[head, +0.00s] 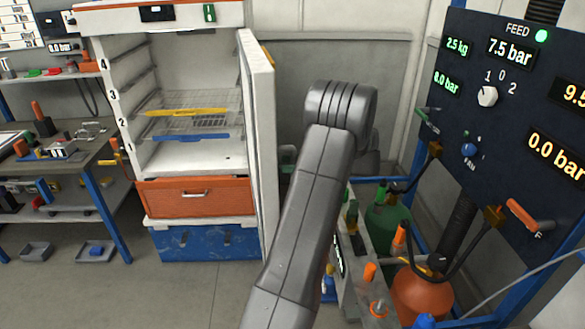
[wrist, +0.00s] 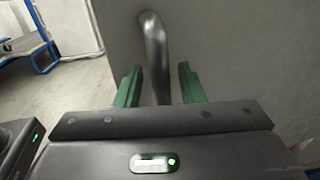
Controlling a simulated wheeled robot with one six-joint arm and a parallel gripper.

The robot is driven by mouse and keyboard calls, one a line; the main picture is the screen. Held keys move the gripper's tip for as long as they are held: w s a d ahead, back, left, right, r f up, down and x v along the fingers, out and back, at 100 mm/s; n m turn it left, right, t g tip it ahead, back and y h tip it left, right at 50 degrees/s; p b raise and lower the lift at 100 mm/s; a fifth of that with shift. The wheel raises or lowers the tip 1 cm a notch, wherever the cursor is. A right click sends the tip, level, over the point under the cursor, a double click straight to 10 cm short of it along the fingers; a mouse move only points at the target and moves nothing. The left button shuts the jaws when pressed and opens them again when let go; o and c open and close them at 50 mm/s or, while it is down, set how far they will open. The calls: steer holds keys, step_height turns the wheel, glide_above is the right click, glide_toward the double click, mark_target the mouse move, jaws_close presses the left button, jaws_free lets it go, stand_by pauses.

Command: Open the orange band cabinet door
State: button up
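The white cabinet with an orange band (head: 160,17) along its top stands at left centre in the head view. Its white door (head: 259,130) is swung wide open on the right side, seen nearly edge-on, and the shelves inside show. In the wrist view the door's pale face (wrist: 235,50) fills much of the picture, with a grey bar handle (wrist: 154,40) on it. My gripper (wrist: 158,85) has its two green fingers apart, one on each side of the handle, with gaps visible. In the head view my arm reaches beside the door and the fingers are hidden.
An orange drawer (head: 196,198) and a blue crate (head: 204,243) sit below the cabinet's interior. A workbench (head: 68,160) stands at left. A dark gauge panel (head: 510,120) and gas bottles (head: 420,293) crowd the right. The floor (head: 160,295) in front is clear.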

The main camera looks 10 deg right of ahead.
step_height(320, 180, up, 9)
steer(key=shift+b, duration=0.55)
step_height(320, 180, down, 10)
steer(key=a+p, duration=0.1)
stand_by(0.5)
steer(key=shift+s, duration=0.1)
